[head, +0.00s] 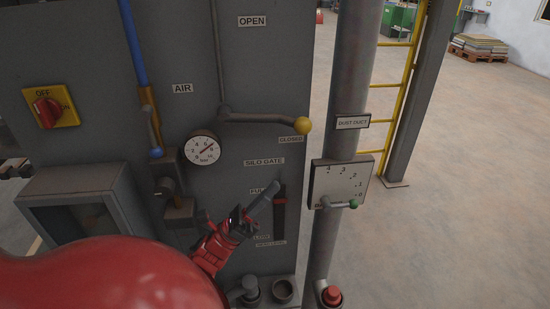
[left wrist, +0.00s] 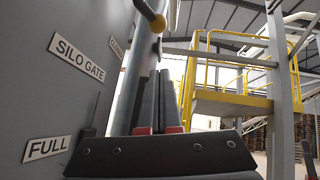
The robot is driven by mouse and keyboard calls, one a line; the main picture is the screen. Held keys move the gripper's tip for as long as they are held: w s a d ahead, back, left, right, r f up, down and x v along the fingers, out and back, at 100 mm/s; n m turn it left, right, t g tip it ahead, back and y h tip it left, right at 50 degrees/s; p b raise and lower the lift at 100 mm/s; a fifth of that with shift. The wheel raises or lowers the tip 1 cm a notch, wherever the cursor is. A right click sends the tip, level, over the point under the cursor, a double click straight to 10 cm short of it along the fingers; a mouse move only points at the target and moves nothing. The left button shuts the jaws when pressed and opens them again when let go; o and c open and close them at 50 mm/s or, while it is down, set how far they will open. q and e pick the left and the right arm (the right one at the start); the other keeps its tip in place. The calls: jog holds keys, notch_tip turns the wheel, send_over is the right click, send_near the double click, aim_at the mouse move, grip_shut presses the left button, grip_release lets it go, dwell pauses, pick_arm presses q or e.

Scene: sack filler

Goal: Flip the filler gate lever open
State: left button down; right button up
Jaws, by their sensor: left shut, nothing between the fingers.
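A grey lever with a yellow ball knob (head: 303,125) sticks out to the right from the grey panel (head: 120,120), level with the CLOSED label (head: 291,140). The OPEN label (head: 252,21) is well above it. The SILO GATE label (head: 264,161) is below it; no label in view says filler gate. My right gripper is not in view.
A pressure gauge (head: 202,149), an air valve (head: 156,152) and a red switch (head: 48,107) are on the panel. A dust duct pipe (head: 349,80) with a dial plate and a green-knobbed lever (head: 353,204) stands at right. The floor beyond is open.

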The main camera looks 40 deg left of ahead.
pick_arm(q)
jog(key=w+d+r+p, duration=0.2)
jog(key=w+r+p, duration=0.3)
jog(key=r, duration=0.4)
jog(key=shift+w+r, duration=0.3)
jog(key=shift+r, duration=0.05)
